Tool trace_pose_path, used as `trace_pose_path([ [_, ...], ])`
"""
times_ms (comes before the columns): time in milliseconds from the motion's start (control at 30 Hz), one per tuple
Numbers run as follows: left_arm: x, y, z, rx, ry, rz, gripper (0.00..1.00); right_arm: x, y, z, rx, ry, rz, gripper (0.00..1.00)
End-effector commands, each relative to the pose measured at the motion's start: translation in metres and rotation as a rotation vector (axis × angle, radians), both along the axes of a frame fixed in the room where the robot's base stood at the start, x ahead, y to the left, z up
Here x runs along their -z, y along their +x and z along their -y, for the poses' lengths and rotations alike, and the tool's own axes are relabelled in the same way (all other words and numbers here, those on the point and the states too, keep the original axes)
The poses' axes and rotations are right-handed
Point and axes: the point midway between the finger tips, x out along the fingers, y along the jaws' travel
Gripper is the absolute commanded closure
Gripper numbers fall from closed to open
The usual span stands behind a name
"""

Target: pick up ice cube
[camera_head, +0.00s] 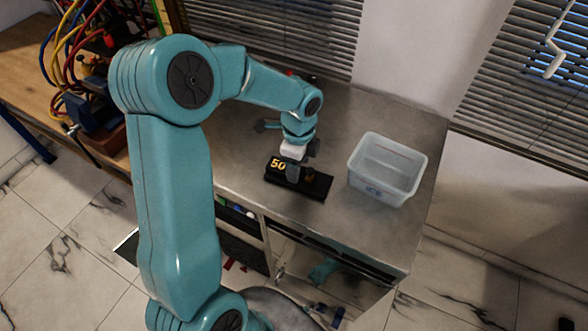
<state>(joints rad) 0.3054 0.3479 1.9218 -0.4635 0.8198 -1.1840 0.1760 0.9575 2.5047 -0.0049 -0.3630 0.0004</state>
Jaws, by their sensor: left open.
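My left gripper (300,173) reaches down over the metal bench and is open. Its dark fingers are just above or at a black block (285,182) marked with a yellow "50"; I cannot tell whether they touch it. A small brownish piece shows by the fingers, too small to make out. I cannot clearly make out an ice cube; it may be hidden by the gripper or too small to see. A translucent white tub (408,185) stands to the right of the gripper. My right gripper is not in view.
A wooden bench with coloured cables (62,50) and a blue vise (95,130) stands at the left. Window blinds (290,30) hang behind. Open shelves lie under the bench's front edge.

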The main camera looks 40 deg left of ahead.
Motion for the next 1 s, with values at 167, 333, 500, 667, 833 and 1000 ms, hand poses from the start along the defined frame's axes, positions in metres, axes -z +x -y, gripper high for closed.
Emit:
trace_pose_path([
  [167, 0.018, 0.001, 0.0, 0.0, -0.001, -0.001, 0.4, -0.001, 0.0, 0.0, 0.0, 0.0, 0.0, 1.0],
  [333, 0.019, 0.001, 0.0, 0.0, -0.001, 0.001, 0.4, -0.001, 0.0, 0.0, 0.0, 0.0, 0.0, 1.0],
  [500, 0.019, 0.001, 0.0, 0.0, -0.001, 0.001, 0.8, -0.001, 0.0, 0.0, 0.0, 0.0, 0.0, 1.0],
  [667, 0.019, 0.001, 0.0, 0.0, -0.001, 0.001, 1.0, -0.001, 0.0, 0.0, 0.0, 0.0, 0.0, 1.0],
  [833, 0.018, 0.001, 0.0, 0.0, -0.001, 0.001, 1.0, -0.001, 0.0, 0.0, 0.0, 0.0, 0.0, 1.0],
  [1000, 0.01, 0.002, -0.001, 0.0, 0.001, 0.005, 1.0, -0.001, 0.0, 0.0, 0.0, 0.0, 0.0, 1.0],
])
